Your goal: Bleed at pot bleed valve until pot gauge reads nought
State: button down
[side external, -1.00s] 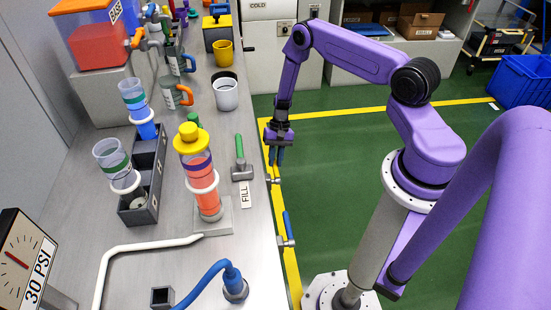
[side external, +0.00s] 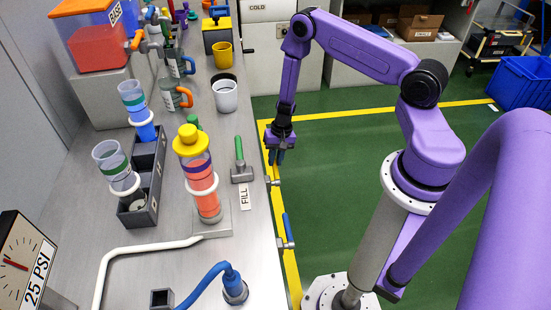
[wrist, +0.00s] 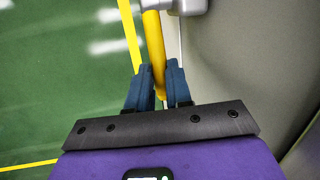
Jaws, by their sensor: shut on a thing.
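My gripper (side external: 277,157) is at the front edge of the bench in the side external view, just above a small metal valve (side external: 271,181). In the wrist view, my gripper's blue fingers (wrist: 159,70) are shut on a yellow valve handle (wrist: 153,42), one on each side. The handle runs up to a grey valve body (wrist: 188,6). A gauge (side external: 17,262) at the lower left has a red needle and a label reading 25 PSI. A pot with red liquid and a yellow cap (side external: 193,140) stands upright on the bench.
A blue-handled valve (side external: 286,230) sits on the same edge. A green-handled hammer-like tool (side external: 241,160) lies near a FILL label (side external: 244,197). A dark rack (side external: 140,210) with cups, a white mug (side external: 225,96) and a yellow cup (side external: 222,54) stand on the bench.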

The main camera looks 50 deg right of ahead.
jog(key=shift+w+r, duration=0.1)
jog(key=c, duration=1)
grip_release()
jog(key=shift+c, duration=0.2)
jog(key=v, duration=1.7)
jog(key=shift+d+r, duration=0.1)
jog(key=shift+r, duration=0.05)
